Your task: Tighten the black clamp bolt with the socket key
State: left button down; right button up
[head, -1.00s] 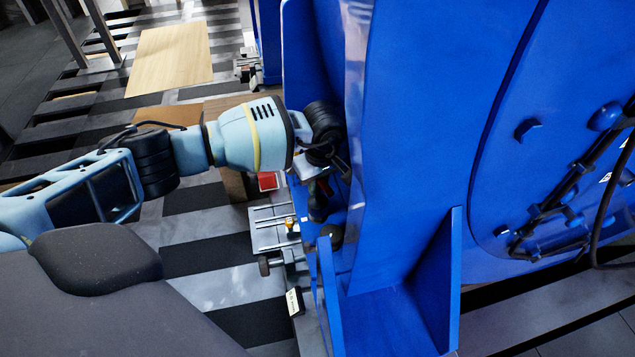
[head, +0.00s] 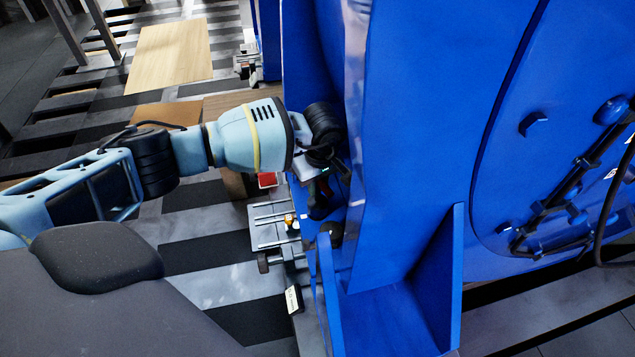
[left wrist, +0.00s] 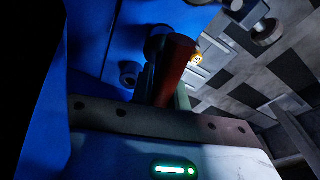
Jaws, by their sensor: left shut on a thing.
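My left gripper (head: 322,180) reaches in from the left to the side of the blue motor housing (head: 415,150). In the left wrist view the reddish handle (left wrist: 176,68) stands up from between the jaws, close to the blue wall. A dark round part (left wrist: 155,44) lies just behind the handle; I cannot tell if it is the black clamp bolt. The working end of the key is hidden. My right gripper is not in view.
A grey metal slide plate (head: 272,226) with rails sits low beside the housing. A blue upright rib (head: 452,275) stands at the housing's foot. Striped floor at left is mostly clear.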

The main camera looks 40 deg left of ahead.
pick_arm(q)
jog(key=shift+f, duration=0.4)
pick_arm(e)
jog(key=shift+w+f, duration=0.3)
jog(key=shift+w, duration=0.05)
pick_arm(q)
jog(key=shift+f+b, duration=0.15)
jog(key=shift+b, duration=0.15)
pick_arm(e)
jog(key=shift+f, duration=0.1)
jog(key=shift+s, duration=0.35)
pick_arm(q)
jog(key=shift+m, duration=0.8)
jog(key=shift+m+b, duration=0.3)
jog(key=shift+m, duration=0.3)
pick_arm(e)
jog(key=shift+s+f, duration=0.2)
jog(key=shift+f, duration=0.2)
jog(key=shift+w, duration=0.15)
